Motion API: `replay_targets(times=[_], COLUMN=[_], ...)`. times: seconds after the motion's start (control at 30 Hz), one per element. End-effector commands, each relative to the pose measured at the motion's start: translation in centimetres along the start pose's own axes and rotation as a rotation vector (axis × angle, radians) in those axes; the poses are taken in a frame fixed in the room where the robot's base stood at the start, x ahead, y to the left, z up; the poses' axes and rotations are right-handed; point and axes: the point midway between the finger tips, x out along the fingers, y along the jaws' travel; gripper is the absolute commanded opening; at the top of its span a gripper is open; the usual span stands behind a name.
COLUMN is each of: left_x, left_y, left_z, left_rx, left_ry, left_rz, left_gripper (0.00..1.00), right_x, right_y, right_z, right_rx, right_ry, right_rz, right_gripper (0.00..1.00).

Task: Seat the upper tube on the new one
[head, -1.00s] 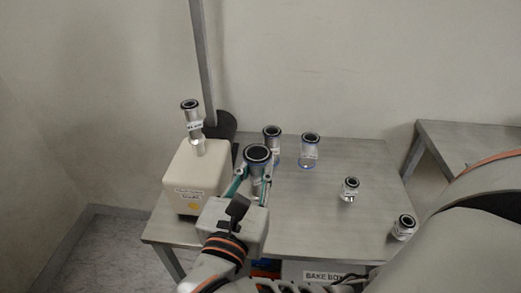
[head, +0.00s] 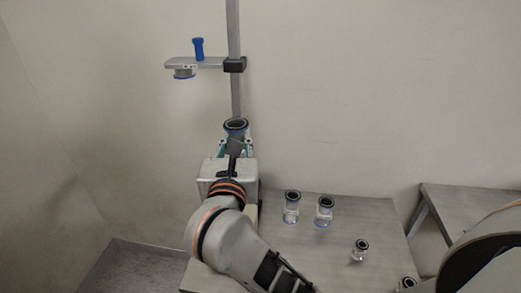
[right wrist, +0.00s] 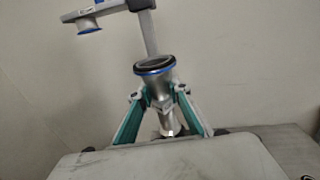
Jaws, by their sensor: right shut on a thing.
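My right gripper (head: 236,146) is shut on a metal tube (head: 236,126) with a wide, dark, open top. In the right wrist view, the tube (right wrist: 158,82) stands near upright between the teal fingers, with a blue ring under its black rim. Its lower end is partly hidden, so I cannot tell what it touches. Above and to its left in the head view, a short metal fitting with a blue lower rim (head: 184,73) hangs under a bracket arm (head: 208,63) with a blue knob (head: 198,48). It may be the upper tube. My left gripper is not seen.
The bracket is clamped to a vertical post (head: 235,95). Several loose tubes, including a clear-based one (head: 291,207), stand on the grey table (head: 338,262) at right. The cream box is almost wholly hidden behind my right arm. Another table (head: 465,205) stands far right.

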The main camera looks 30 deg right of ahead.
Motion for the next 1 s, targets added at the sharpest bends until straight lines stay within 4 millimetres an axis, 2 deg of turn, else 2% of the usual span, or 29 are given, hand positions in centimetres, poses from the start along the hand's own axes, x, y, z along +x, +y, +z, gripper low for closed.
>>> replay_targets(times=[0.03,0.1,0.37,0.67,1.0], left_x=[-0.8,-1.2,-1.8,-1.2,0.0], left_y=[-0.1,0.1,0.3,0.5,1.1], left_z=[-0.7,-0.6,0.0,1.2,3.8], left_rx=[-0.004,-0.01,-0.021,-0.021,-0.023], left_ry=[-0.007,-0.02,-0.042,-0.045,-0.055], left_rz=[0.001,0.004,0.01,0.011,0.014], left_gripper=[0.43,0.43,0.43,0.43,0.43], right_x=[0.2,0.5,0.8,0.8,0.8], right_y=[0.5,1.4,2.9,3.0,3.0], right_z=[1.4,1.9,2.3,0.9,-2.1], right_rx=[0.003,0.008,0.024,0.025,0.024], right_ry=[0.001,0.006,0.014,0.015,0.016], right_rz=[0.028,0.067,0.14,0.143,0.142], right_gripper=[0.0,0.0,0.0,0.0,0.0])
